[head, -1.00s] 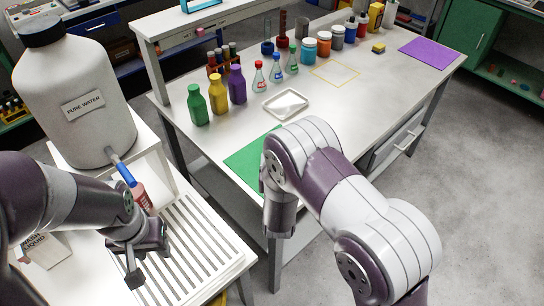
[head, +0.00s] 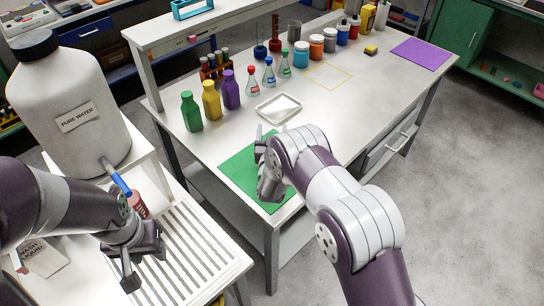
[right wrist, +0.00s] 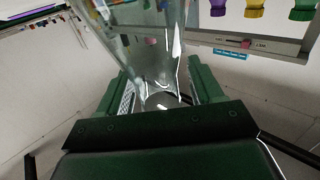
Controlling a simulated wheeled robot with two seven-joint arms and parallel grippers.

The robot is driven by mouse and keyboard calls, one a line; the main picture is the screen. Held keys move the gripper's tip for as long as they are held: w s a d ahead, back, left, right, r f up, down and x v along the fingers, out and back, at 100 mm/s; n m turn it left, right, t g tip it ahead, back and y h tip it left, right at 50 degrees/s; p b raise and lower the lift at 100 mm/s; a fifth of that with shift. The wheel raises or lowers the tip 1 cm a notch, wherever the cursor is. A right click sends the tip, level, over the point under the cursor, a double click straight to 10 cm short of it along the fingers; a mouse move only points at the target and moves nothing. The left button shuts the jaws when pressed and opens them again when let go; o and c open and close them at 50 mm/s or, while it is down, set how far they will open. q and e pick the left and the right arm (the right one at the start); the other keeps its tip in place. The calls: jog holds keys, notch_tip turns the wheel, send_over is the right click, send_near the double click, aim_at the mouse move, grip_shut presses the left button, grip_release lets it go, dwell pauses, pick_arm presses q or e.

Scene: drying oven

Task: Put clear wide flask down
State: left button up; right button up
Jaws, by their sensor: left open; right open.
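A clear glass flask (right wrist: 145,45) fills the upper middle of the right wrist view, its narrow part between the two green fingers of my right gripper (right wrist: 160,95). The fingers are open around it. In the head view my right gripper (head: 266,140) is at the green mat (head: 238,172) on the near side of the white table; I cannot make out the clear flask there, and whether it touches the mat is hidden. My left gripper (head: 147,268) is open and empty over the white slatted rack (head: 190,250).
A white tray (head: 279,107) lies just beyond the mat. Green, yellow and purple bottles (head: 211,100) stand to its left. Small coloured flasks (head: 268,75) and several jars (head: 316,46) stand behind. The table's right side is mostly clear, with a purple mat (head: 422,53).

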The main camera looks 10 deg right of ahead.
grip_shut()
